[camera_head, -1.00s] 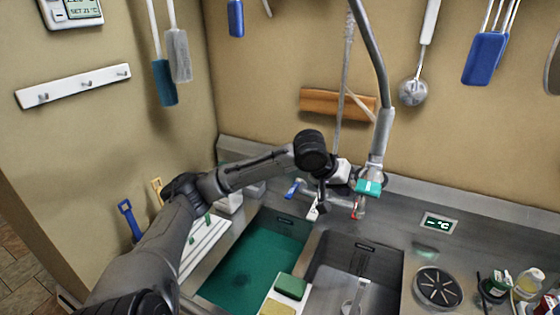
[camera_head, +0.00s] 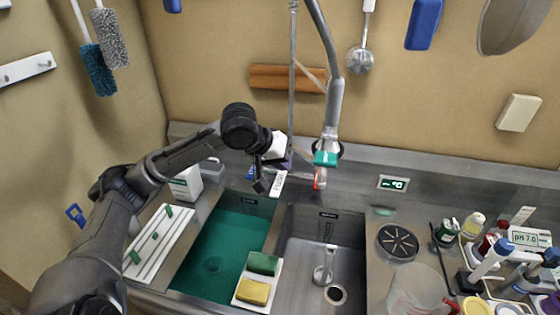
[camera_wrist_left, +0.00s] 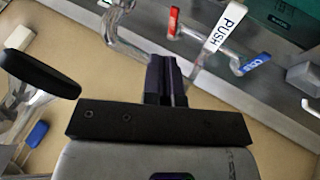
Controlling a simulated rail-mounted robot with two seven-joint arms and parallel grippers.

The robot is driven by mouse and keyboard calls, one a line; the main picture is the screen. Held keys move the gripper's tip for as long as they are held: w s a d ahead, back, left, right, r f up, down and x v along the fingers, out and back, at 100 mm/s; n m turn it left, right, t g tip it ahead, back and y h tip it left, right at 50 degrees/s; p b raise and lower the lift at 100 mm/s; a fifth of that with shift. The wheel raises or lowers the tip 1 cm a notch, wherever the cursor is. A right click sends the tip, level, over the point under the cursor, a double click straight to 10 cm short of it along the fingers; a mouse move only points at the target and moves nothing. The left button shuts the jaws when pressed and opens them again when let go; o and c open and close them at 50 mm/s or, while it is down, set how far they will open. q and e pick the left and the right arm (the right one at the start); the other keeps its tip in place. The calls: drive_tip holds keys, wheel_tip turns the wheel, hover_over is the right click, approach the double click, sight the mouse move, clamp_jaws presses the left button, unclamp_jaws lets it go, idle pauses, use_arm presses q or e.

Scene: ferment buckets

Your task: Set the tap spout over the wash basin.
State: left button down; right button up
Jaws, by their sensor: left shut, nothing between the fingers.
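The left basin (camera_head: 215,262) holds green liquid; the right basin (camera_head: 300,252) is bare steel. I cannot tell which is the wash basin. My left gripper (camera_head: 281,163) is shut and empty, just behind the plate; its fingers (camera_wrist_left: 167,65) point beside the spout, contact unclear. My right gripper is not in view.
A spray hose with a teal-banded head (camera_head: 326,158) hangs close right of my gripper. A green sponge (camera_head: 263,264) and yellow sponge (camera_head: 253,291) lie on a white board by the divider. Bottles and meters (camera_head: 490,260) crowd the right counter.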

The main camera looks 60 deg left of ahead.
use_arm(q)
drive_tip(key=s+d+r+b, duration=0.1)
drive_tip(key=s+d+r, duration=0.1)
drive_tip(key=r, duration=0.3)
drive_tip(key=shift+s+d+r, duration=0.15)
drive_tip(key=shift+s, duration=0.6)
